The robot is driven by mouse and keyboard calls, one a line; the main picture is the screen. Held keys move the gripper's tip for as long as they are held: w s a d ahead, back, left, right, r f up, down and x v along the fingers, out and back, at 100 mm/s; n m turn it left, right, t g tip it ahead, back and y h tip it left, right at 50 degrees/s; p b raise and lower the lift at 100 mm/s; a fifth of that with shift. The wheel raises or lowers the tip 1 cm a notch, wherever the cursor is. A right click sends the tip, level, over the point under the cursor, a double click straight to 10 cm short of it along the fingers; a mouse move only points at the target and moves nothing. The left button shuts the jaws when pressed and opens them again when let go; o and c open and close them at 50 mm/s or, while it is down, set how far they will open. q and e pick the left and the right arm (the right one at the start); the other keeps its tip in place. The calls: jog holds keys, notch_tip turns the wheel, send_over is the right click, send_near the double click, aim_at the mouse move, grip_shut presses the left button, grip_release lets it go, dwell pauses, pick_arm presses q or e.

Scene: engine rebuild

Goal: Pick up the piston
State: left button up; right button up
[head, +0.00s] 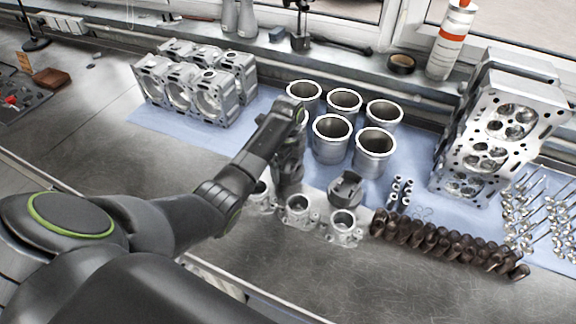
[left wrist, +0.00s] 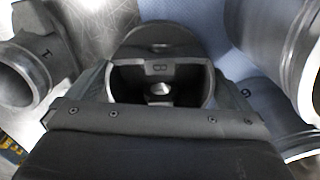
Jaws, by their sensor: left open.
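A dark grey piston (head: 347,188) stands upside down, its round crown low and its cut skirt on top, between the cylinder liners and the small housings. My left gripper (head: 289,184) points down just left of it in the head view. In the left wrist view a dark piston (left wrist: 160,68) with its hollow skirt facing me lies between the open fingers of the left gripper (left wrist: 160,90). I cannot tell whether this is the same piston or one hidden behind the gripper in the head view. My right gripper is not in view.
Several steel liners (head: 332,138) stand close behind the gripper. Small housings (head: 298,209) stand in front. Dark camshaft-like parts (head: 450,243) lie to the right. Engine blocks (head: 196,85) and cylinder heads (head: 492,140) flank the blue mat (head: 180,125). The front bench is clear.

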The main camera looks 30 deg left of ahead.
pick_arm(q)
jog(key=shift+f, duration=0.6)
jog(key=shift+r, duration=0.1)
jog(key=c, duration=1.1)
